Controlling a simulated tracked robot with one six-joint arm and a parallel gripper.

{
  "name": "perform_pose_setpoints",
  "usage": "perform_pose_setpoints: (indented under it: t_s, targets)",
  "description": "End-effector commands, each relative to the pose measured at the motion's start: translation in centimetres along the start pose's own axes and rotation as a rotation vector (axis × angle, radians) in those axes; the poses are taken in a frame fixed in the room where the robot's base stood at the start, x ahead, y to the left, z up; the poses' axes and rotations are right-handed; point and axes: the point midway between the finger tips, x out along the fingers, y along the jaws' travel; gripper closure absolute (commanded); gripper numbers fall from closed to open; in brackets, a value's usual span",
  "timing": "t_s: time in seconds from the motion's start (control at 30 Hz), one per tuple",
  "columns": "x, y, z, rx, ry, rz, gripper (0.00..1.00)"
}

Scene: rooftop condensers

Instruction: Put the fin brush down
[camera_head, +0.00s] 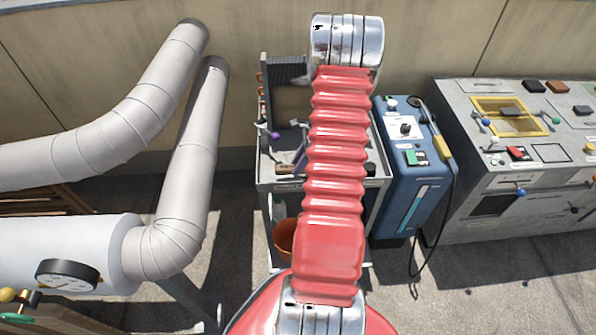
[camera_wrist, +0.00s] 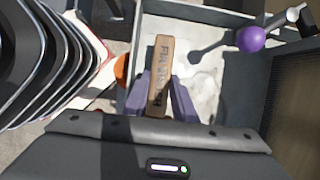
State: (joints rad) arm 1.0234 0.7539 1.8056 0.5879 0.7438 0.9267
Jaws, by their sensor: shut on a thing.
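In the wrist view, the fin brush (camera_wrist: 160,62) shows as a brown wooden block with dark lettering on its top. My gripper (camera_wrist: 160,95) has grey-purple fingers on both sides of the block and is shut on it. The brush is over the pale tray top of a grey cart (camera_wrist: 205,84). I cannot tell whether its underside touches that top. In the head view, the brush (camera_head: 285,169) shows as a small brown piece on the left of the cart (camera_head: 266,185). My red arm hides much of the cart, and my gripper is mostly hidden there.
A lever with a purple knob (camera_wrist: 251,39) stands near the brush. An orange bucket (camera_head: 285,238) is low on the cart. A blue machine (camera_head: 400,190) with a hose stands right of the cart, then a grey control desk (camera_head: 515,190). Pale pipes (camera_head: 185,155) are at left.

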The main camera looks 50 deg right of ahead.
Motion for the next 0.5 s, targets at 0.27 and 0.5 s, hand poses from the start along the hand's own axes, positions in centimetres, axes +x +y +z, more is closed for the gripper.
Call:
perform_pose_setpoints:
  t_s: [0.27, 0.5]
  targets:
    - [1.5, 0.1, -0.7, 0.002, 0.0, 0.002, 1.0]
    - [3.4, 0.0, -1.5, 0.001, 0.0, 0.0, 1.0]
